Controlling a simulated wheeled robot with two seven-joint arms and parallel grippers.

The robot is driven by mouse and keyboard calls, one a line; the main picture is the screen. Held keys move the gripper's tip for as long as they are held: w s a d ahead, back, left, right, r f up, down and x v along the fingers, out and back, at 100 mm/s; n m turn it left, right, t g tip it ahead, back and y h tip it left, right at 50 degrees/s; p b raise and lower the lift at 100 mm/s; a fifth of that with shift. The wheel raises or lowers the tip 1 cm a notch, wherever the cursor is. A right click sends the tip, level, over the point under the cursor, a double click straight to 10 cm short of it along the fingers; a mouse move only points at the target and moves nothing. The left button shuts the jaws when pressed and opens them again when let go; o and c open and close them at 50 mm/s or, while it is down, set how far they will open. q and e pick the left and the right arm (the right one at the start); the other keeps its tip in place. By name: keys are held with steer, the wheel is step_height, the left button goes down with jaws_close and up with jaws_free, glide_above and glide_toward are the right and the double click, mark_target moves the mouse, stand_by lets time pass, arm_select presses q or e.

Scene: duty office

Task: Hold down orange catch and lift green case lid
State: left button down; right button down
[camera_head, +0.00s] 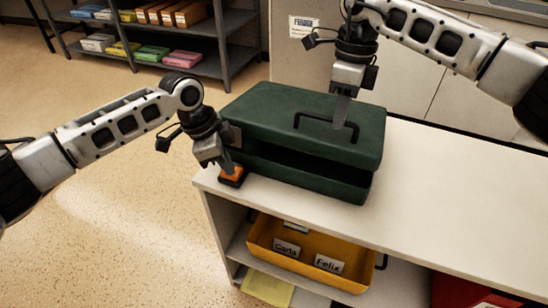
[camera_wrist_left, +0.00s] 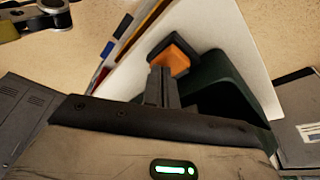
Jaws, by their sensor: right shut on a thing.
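The dark green case (camera_head: 290,165) stands on the white counter top. Its lid (camera_head: 270,105) is raised a little, with a dark gap along the front. The black lid handle (camera_head: 312,132) is on top. The orange catch (camera_head: 232,174) is at the case's left front corner, on a dark base. My left gripper (camera_head: 226,166) is shut, its tips down at the catch and apparently touching it. In the left wrist view the closed fingertips (camera_wrist_left: 160,75) meet the orange catch (camera_wrist_left: 176,56).
The counter (camera_head: 450,180) is clear to the right of the case. Below it, a yellow tray (camera_head: 262,240) with name labels sits on a shelf, with a red item (camera_head: 460,290) to the right. A grey rack (camera_head: 232,50) with coloured stacks stands behind at the left.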

arm_select(q)
steer(key=shift+w+r, duration=0.1)
steer(key=shift+r, duration=2.9)
arm_select(e)
steer(key=shift+a+f, duration=0.1)
steer(key=shift+f, duration=0.05)
arm_select(q)
steer(key=s+a, duration=0.3)
steer(key=s, duration=0.4)
steer(key=shift+s, duration=0.2)
